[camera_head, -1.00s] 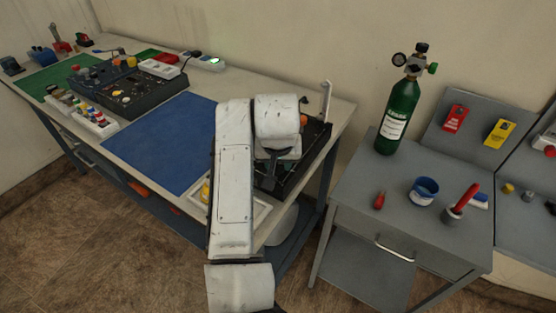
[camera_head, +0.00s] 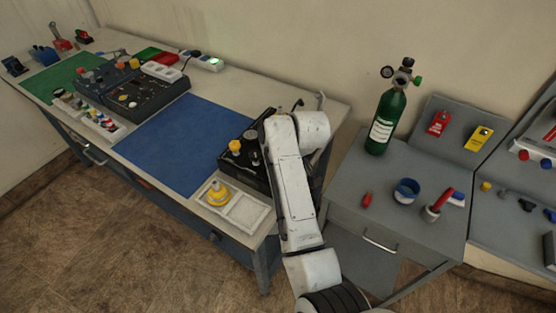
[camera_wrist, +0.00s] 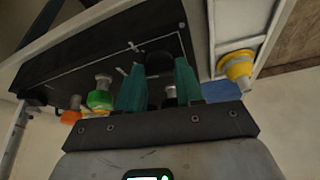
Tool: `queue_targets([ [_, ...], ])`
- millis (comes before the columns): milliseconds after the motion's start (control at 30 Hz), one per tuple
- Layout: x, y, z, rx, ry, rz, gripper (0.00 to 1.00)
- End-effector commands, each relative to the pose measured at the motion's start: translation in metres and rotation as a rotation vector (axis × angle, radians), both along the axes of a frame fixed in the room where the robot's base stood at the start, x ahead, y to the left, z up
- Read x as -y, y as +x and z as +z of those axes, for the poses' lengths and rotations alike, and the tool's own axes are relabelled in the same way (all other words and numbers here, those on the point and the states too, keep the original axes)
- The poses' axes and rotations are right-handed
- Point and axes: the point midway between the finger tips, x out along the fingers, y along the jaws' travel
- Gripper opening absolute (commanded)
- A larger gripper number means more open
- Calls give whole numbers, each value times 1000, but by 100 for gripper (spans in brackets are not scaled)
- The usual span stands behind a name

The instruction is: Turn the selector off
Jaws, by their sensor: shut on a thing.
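The black trainer panel (camera_head: 235,166) lies at the right end of the long table, partly covered by my arm. It also fills the upper left of the wrist view (camera_wrist: 75,65). My gripper (camera_wrist: 159,72) has its two teal fingers around a dark round knob (camera_wrist: 159,62) on the panel, which I take to be the selector. The fingers are shut on it. They hide its sides, so its pointer and setting cannot be read. In the head view my arm hides the gripper and this knob.
A green-ringed fitting (camera_wrist: 100,98) and an orange knob (camera_wrist: 70,117) stand left of my fingers. A white tray (camera_head: 243,212) with a yellow fitting (camera_head: 217,193) lies in front of the panel. A green cylinder (camera_head: 383,125) stands on the grey side table. The blue mat (camera_head: 170,145) is clear.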

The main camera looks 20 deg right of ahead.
Motion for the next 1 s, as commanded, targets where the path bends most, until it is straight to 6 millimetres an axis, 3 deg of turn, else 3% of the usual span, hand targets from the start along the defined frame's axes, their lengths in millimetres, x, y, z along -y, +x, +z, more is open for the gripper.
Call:
queue_targets([
  [1000,7,8,-2,0,-1,952,6],
])
